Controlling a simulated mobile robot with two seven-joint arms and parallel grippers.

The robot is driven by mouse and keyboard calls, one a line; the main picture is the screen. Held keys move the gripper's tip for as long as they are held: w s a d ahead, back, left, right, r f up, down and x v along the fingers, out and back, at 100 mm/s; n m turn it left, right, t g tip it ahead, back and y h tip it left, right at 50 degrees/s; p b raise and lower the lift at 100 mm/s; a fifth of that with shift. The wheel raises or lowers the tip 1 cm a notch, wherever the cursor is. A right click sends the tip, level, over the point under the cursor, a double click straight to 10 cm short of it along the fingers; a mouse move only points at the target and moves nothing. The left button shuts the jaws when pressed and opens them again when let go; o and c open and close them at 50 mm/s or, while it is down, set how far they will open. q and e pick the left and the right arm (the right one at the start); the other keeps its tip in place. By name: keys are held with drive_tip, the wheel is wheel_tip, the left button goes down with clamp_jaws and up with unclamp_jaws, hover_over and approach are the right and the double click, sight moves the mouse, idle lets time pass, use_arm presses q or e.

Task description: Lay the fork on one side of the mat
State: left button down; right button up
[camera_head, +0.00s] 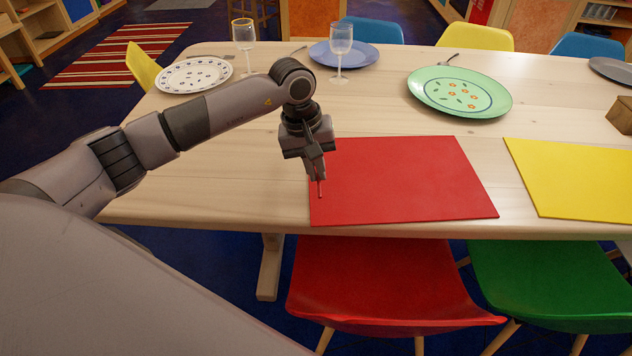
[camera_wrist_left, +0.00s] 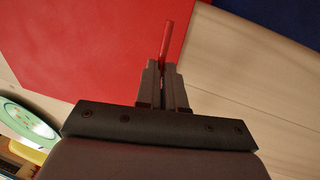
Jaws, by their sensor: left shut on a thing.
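The red mat (camera_head: 410,180) lies flat near the front edge of the wooden table. My left gripper (camera_head: 317,172) points down over the mat's left edge. It is shut on a thin red stick-like piece, taken as the fork (camera_head: 320,189), and only a short red end of it shows below the fingers. My right gripper is not in view.
A yellow mat (camera_head: 580,180) lies to the right. A green plate (camera_head: 425,90), a white patterned plate (camera_head: 165,80), a blue plate (camera_head: 365,58) and two glasses (camera_head: 340,45) stand farther back. Bare table (camera_head: 220,180) lies left of the red mat. A red chair (camera_head: 385,285) stands in front.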

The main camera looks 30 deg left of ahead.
sight(316, 195)
use_arm(q)
wheel_tip(316, 195, down, 4)
drive_tip(key=shift+f, duration=0.25)
drive_tip(key=shift+f, duration=0.25)
drive_tip(key=c, duration=1.2)
unclamp_jaws()
drive_tip(key=shift+r, duration=0.1)
drive_tip(key=shift+c, duration=0.2)
